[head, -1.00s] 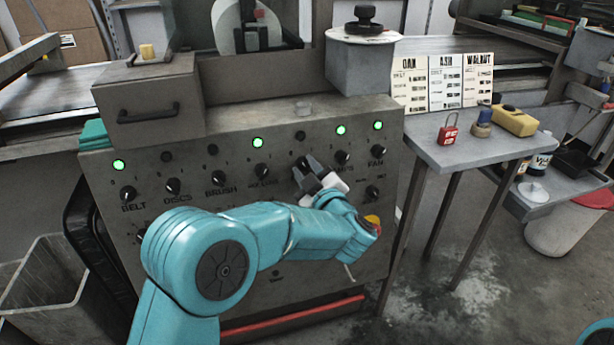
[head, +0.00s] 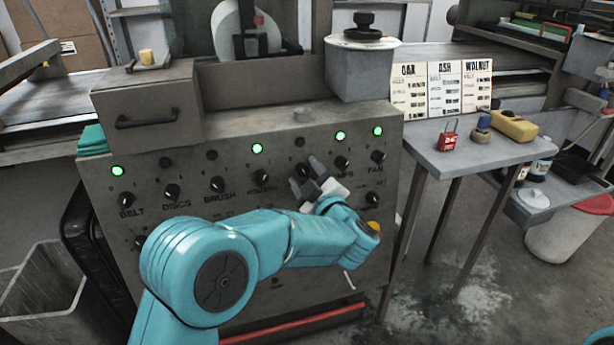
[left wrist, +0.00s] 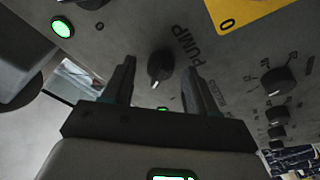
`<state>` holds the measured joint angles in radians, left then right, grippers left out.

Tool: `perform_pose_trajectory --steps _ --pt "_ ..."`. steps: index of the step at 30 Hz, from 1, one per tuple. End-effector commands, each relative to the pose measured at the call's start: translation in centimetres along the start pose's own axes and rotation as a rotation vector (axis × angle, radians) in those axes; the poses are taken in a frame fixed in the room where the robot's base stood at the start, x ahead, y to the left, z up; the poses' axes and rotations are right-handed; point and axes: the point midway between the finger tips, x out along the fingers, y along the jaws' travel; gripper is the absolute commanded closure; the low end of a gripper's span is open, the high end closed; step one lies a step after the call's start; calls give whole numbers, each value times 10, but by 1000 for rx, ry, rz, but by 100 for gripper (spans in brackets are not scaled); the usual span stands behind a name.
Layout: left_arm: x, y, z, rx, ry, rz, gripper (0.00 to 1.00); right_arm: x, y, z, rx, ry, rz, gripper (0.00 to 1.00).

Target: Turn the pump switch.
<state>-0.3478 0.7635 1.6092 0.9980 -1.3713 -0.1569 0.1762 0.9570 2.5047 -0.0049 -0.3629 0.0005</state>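The control panel (head: 225,250) carries a row of black knobs. The pump knob (head: 302,170) is by my left gripper (head: 307,175) in the head view, where the gripper covers part of its label. In the left wrist view the pump knob (left wrist: 160,65) shows beside the printed word PUMP, with a pale pointer line. My left gripper (left wrist: 160,85) is open there, one finger on each side of the knob in the picture, with gaps to both. The lamp (head: 300,142) above the pump knob is dark. My right gripper is out of view.
The rollers knob (head: 261,177) and lamps knob (head: 341,163) flank the pump knob closely. Several green lamps, such as the one over the rollers knob (head: 257,148), are lit. A side table (head: 440,160) with a red padlock (head: 448,137) stands to the right.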

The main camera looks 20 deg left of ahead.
Motion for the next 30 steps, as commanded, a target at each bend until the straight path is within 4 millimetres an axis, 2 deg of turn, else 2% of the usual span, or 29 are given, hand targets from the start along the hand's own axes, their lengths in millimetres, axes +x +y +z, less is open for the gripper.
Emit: perform_pose_trajectory --steps 5,8,21,25,30 --pt "-4 0 0 1 0 1 43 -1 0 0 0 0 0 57" --pt "-16 2 0 2 -2 2 43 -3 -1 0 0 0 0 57" --pt "-126 2 -1 2 -3 5 43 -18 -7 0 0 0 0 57" --pt "-148 1 0 2 -2 2 43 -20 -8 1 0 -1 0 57" --pt "-162 0 0 0 0 1 43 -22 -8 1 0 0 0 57"
